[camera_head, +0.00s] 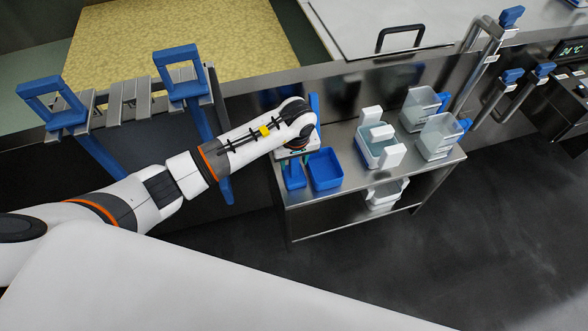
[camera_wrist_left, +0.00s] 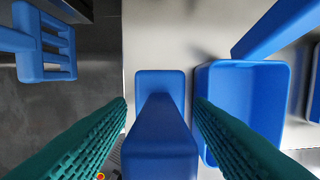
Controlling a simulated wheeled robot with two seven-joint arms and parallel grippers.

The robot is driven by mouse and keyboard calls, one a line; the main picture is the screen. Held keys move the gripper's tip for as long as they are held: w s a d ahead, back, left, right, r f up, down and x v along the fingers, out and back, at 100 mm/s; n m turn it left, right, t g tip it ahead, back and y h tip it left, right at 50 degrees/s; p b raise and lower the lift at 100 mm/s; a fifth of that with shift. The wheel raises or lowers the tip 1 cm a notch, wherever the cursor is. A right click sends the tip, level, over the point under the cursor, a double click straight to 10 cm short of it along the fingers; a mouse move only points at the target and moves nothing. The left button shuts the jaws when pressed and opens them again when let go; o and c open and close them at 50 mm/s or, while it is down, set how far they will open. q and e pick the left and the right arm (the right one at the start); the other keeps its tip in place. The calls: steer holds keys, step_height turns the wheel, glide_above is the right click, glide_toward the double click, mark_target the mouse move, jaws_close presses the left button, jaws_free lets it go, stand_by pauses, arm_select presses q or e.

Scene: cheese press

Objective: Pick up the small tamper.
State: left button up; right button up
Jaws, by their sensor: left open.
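The small tamper (camera_head: 293,177) is blue and stands on the left end of the steel cart's top. In the left wrist view the tamper (camera_wrist_left: 160,140) has a flat square base and a thick upright block rising towards the camera. My left gripper (camera_head: 294,155) is over it, pointing down, and its fingers are mostly hidden by my wrist in the head view. In the left wrist view its green ribbed fingers (camera_wrist_left: 160,105) are open, one on each side of the tamper's upper block, with visible gaps. My right gripper is not in view.
A blue bin (camera_head: 325,168) stands close to the right of the tamper on the cart (camera_head: 345,188). White and clear tubs (camera_head: 438,137) stand further right. Blue-handled tools (camera_head: 180,56) hang at the left. A blue slotted tool (camera_wrist_left: 45,45) shows at the wrist view's upper left.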

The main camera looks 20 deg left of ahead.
arm_select(q)
jaws_close()
steer(key=shift+r, duration=0.1)
step_height(320, 180, up, 10)
steer(key=shift+f+b, duration=0.1)
steer(key=shift+b, duration=0.65)
